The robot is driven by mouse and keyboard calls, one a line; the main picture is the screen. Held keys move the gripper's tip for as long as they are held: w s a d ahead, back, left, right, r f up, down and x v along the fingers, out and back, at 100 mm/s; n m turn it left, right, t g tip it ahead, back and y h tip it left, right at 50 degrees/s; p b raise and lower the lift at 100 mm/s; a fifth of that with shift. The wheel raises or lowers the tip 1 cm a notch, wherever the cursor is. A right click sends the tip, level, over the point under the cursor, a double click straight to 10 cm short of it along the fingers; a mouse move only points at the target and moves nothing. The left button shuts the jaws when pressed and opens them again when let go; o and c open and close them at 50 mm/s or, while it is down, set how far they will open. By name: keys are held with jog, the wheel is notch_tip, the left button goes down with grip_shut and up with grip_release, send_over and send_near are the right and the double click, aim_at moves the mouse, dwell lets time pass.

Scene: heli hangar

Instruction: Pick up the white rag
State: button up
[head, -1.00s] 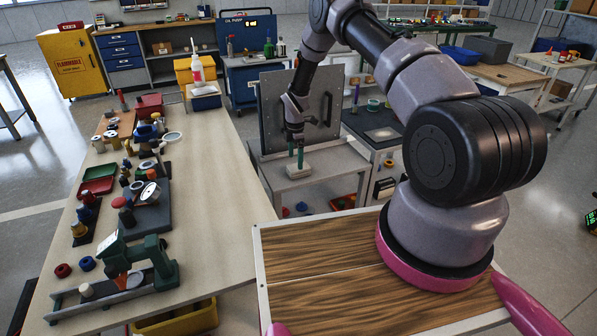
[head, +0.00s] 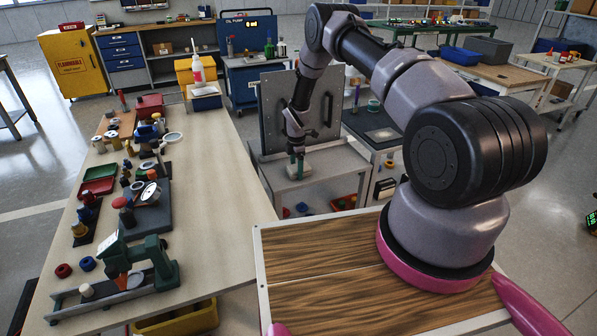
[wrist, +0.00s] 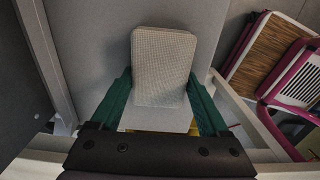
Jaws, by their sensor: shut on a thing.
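The white rag (wrist: 163,66) is a folded, block-like pad with a fine woven texture. In the wrist view it lies between the two green fingers of my gripper (wrist: 161,92). In the head view the rag (head: 301,171) is small and pale, on the top of a grey cart (head: 327,165). My gripper (head: 297,157) points down over it and is shut on it. The fingers cover part of the rag in the head view. I cannot tell whether the rag is clear of the cart top.
An upright grey panel (head: 274,98) with a handle stands just behind the rag. A long workbench (head: 205,200) full of tools and parts is at the left. A stand with a dark top (head: 372,121) is to the right of the cart.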

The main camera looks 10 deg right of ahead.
aim_at(296, 168)
notch_tip(296, 168, up, 10)
jog(key=shift+r, duration=0.1)
dwell(0.4)
